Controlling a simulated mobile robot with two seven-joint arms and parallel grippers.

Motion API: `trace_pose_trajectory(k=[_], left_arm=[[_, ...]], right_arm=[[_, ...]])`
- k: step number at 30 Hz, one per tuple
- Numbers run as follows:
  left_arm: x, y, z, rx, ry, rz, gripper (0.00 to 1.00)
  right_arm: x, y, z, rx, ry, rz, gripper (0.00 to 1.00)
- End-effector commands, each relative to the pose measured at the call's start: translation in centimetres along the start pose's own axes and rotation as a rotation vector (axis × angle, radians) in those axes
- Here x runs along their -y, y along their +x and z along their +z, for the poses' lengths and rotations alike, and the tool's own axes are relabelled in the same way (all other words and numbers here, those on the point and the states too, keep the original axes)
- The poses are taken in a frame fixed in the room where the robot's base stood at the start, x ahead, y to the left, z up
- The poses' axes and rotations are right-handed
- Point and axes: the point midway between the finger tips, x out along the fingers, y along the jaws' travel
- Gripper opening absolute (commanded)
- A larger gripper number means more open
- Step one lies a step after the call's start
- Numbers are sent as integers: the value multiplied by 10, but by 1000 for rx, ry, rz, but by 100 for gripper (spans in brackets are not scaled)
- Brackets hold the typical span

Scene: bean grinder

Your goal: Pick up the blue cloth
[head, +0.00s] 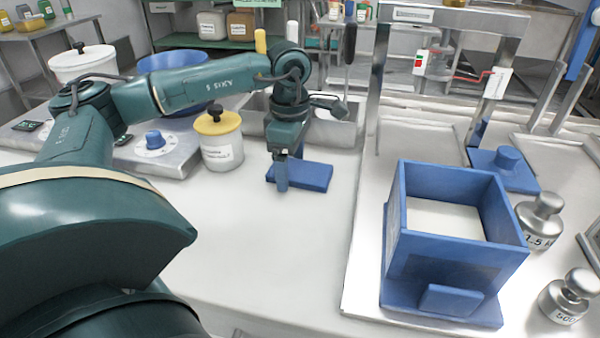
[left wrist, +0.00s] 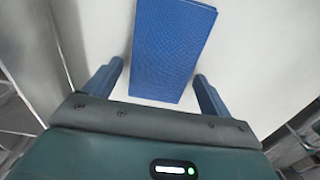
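The blue cloth (head: 303,176) is a flat, folded rectangle lying on the white table, left of the blue box. It also shows in the left wrist view (left wrist: 170,48), with a woven texture. My left gripper (head: 288,170) points down at the cloth's left part. In the left wrist view, its two blue fingers (left wrist: 160,88) are spread apart, one on each side of the cloth's near end, with light gaps between them and the cloth. Whether the fingertips touch the table is not clear. My right gripper is not in view.
A blue open box (head: 392,240) stands on a tray at the right, with metal weights (head: 541,218) beside it. A white canister with a yellow lid (head: 220,142) stands left of the cloth. A metal basin (head: 335,125) is behind. The table in front of the cloth is clear.

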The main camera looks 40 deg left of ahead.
Motion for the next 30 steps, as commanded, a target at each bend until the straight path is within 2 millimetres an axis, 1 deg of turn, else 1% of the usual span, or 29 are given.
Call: trace_pose_trajectory(k=[1, 2, 14, 20, 23, 26, 30], left_arm=[[0, 0, 0, 0, 0, 0, 79], [0, 0, 0, 0, 0, 0, 76], [0, 0, 0, 0, 0, 0, 43], [0, -1, 0, 1, 0, 1, 43], [-1, -6, 1, 2, 0, 2, 43], [-1, -21, 1, 2, 0, 4, 43], [-1, -51, 1, 3, 0, 3, 43]], right_arm=[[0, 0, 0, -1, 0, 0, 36], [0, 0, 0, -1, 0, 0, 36], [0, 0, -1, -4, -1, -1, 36], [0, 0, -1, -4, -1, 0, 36], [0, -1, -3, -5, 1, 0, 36], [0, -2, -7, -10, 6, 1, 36], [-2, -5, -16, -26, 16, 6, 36]])
